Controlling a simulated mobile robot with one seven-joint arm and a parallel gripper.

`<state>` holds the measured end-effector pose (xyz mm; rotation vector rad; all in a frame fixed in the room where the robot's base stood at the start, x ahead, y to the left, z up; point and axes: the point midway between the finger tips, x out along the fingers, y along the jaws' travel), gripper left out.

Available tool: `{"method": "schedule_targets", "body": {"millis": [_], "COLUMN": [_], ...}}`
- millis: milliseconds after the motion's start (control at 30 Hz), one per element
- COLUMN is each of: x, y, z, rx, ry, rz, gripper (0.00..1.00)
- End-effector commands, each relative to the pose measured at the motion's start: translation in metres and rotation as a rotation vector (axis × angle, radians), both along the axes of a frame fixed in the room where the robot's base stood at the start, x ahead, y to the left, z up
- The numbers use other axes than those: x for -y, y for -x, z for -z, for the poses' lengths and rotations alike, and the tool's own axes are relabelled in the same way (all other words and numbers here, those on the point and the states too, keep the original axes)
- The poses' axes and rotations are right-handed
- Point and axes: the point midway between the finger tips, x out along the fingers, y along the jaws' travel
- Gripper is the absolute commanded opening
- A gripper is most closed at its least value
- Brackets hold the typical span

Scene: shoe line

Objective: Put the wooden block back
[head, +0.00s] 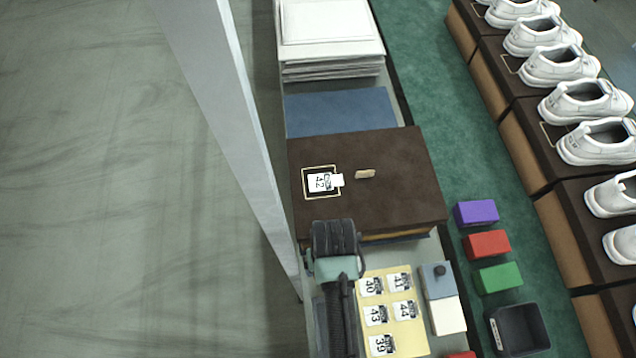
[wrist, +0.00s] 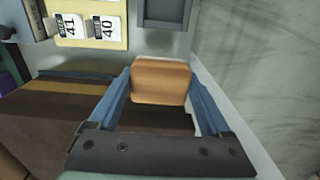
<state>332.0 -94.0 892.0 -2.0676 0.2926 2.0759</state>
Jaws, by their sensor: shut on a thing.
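The wooden block (wrist: 160,84) is orange-brown with rounded edges and shows in the wrist view. My gripper (wrist: 162,98) is shut on it, with one blue finger on each side. In the head view my gripper (head: 335,240) is at the near left edge of a dark brown box (head: 400,190); its fingertips and the block are hidden there. In the wrist view the brown surface lies beneath and behind the block. I cannot tell whether the block touches anything below.
A 42 label (head: 320,182) and a small tan piece (head: 365,174) lie on the brown box. Nearby are a yellow number card (head: 403,340), purple (head: 476,213), red (head: 486,245) and green (head: 498,278) blocks, and a dark bin (head: 518,330). White shoes (head: 585,100) line the right.

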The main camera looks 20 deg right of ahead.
Motion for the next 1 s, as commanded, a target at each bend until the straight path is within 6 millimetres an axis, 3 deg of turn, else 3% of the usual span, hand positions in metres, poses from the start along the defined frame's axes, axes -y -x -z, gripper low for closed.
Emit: {"method": "schedule_targets", "body": {"millis": [300,733,1000], "x": [0.001,0.001,0.001], "y": [0.002,0.001,0.001], "z": [0.043,0.090,0.101], "rx": [-0.004,-0.002,0.001], "ry": [-0.001,-0.001,0.000], "rz": [0.002,0.001,0.001], "gripper": [0.38,0.38,0.38]}}
